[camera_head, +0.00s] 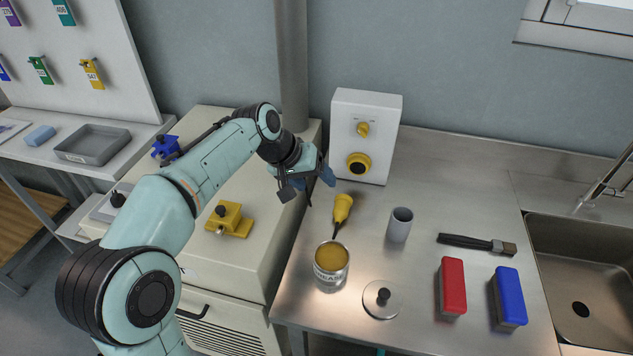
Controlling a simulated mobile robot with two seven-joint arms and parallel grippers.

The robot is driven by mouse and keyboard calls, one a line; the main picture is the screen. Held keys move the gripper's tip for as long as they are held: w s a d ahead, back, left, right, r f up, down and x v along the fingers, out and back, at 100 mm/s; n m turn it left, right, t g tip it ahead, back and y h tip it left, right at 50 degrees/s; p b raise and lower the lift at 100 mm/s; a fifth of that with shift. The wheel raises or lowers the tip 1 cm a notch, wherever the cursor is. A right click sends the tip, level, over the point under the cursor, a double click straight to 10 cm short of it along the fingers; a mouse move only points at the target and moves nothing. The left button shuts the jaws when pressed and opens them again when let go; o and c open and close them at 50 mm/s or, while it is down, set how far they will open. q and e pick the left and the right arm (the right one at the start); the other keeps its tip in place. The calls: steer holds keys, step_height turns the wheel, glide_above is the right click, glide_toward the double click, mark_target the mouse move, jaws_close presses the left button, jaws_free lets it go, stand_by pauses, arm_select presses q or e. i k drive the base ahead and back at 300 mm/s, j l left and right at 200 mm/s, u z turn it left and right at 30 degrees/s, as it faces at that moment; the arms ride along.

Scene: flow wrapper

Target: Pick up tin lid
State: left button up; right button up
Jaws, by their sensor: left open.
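The tin lid (382,298) is a round metal disc with a black knob. It lies flat on the steel counter near the front edge, just right of the open grease tin (331,265). The tin is full of yellow-brown grease. My left gripper (308,190) is open above the back left of the counter, left of the white control box. It is well behind the lid and apart from it. A blue item shows right beside the gripper; I cannot tell what it is. My right gripper is not in view.
A yellow-handled tool (342,209) lies behind the tin. A grey cup (400,225), a brush (478,244), a red block (452,286) and a blue block (508,297) stand or lie to the right. The control box (378,110) is at the back, a sink (585,270) far right.

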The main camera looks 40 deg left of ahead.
mark_target(382, 299)
steer(key=k, duration=1)
